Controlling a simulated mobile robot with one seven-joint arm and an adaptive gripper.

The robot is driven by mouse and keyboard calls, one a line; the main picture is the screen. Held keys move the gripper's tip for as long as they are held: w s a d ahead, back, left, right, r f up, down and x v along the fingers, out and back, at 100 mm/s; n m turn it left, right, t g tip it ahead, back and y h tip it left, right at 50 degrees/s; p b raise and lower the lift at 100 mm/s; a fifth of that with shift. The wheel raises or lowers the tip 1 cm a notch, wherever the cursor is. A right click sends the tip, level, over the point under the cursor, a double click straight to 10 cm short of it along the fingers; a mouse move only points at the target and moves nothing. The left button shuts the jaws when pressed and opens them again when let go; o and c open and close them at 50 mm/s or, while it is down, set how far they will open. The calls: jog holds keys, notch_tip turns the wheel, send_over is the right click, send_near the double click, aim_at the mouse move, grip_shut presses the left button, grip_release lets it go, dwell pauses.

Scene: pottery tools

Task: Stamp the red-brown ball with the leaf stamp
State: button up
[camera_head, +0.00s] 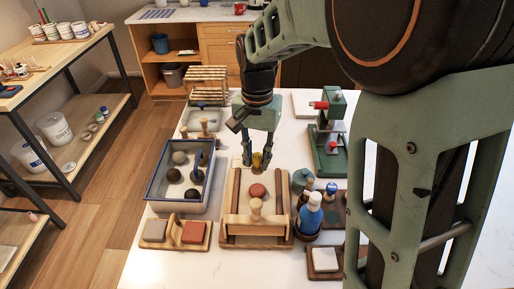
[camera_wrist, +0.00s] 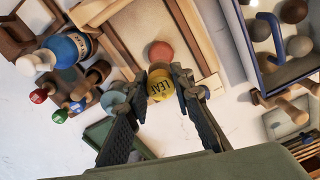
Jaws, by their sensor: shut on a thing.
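The red-brown ball (camera_head: 257,191) sits on a wooden board (camera_head: 232,205) in the middle of the white table. It also shows in the wrist view (camera_wrist: 161,52), just beyond my fingertips. My gripper (camera_head: 257,163) points down at the board's far end. In the wrist view my gripper (camera_wrist: 172,76) is shut on the yellow leaf stamp (camera_wrist: 160,88), whose top reads "LEAF". The stamp (camera_head: 257,158) shows small between the fingers in the head view. Stamp and ball look apart; the stamp's underside is hidden.
A blue-rimmed tray (camera_head: 150,192) with several balls stands left of the board. A blue bottle (camera_head: 310,212) and small tools stand to its right, with a green press (camera_head: 328,150) behind them. A wooden holder with two tiles (camera_head: 194,232) lies front left.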

aim_at(257, 168)
jog(key=shift+w+f, duration=0.2)
jog(key=shift+f, duration=0.35)
jog(key=shift+s+f+b, duration=0.1)
jog(key=shift+f+b, duration=2.15)
jog(key=shift+f, duration=0.35)
jog(key=shift+f+b, duration=0.45)
jog(key=shift+f, duration=0.25)
jog(key=shift+r+p, duration=2.45)
jog(key=shift+r, duration=0.6)
